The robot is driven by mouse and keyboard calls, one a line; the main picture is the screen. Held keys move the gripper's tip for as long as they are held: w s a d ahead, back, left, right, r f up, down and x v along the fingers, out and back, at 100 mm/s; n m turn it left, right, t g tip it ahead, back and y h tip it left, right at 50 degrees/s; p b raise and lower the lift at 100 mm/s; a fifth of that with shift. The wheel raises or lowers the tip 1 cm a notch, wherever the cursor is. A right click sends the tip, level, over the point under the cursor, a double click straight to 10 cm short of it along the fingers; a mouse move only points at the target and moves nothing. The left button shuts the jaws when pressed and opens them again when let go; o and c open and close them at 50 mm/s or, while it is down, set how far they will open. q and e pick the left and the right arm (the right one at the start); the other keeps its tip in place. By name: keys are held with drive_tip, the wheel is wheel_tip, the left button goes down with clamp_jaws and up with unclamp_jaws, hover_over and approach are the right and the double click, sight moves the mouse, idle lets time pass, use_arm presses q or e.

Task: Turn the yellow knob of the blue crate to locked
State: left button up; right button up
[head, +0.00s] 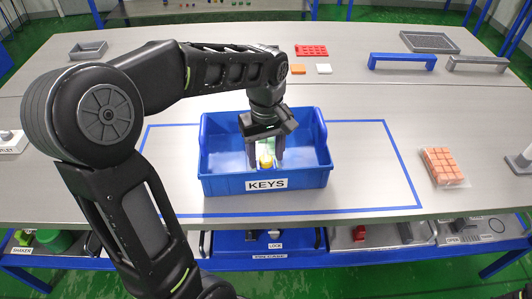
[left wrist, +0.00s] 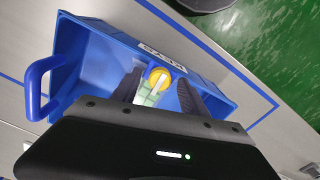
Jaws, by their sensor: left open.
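The blue crate (head: 222,186) with a "KEYS" label stands on the grey table; it also fills much of the left wrist view (left wrist: 78,55). The yellow knob (head: 266,161) is inside it, near the label wall. In the left wrist view the round knob (left wrist: 160,77) has a pale bar across its face and sits on a pale green and white part. My left gripper (head: 265,156) points down into the crate. Its dark fingers are open, one on each side of the knob; I cannot tell whether they touch it. My right gripper is not in view.
A blue taped outline (head: 395,160) surrounds the crate. A packet of orange blocks (head: 442,166) lies to the right. Blue (head: 402,61) and grey (head: 478,64) bar handles and a grey tray (head: 429,42) are at the back right. The table beside the crate is clear.

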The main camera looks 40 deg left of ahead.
sight(266, 159)
use_arm(q)
wheel_tip(266, 159, up, 8)
drive_tip(key=shift+f, duration=0.1)
idle(0.4)
idle(0.5)
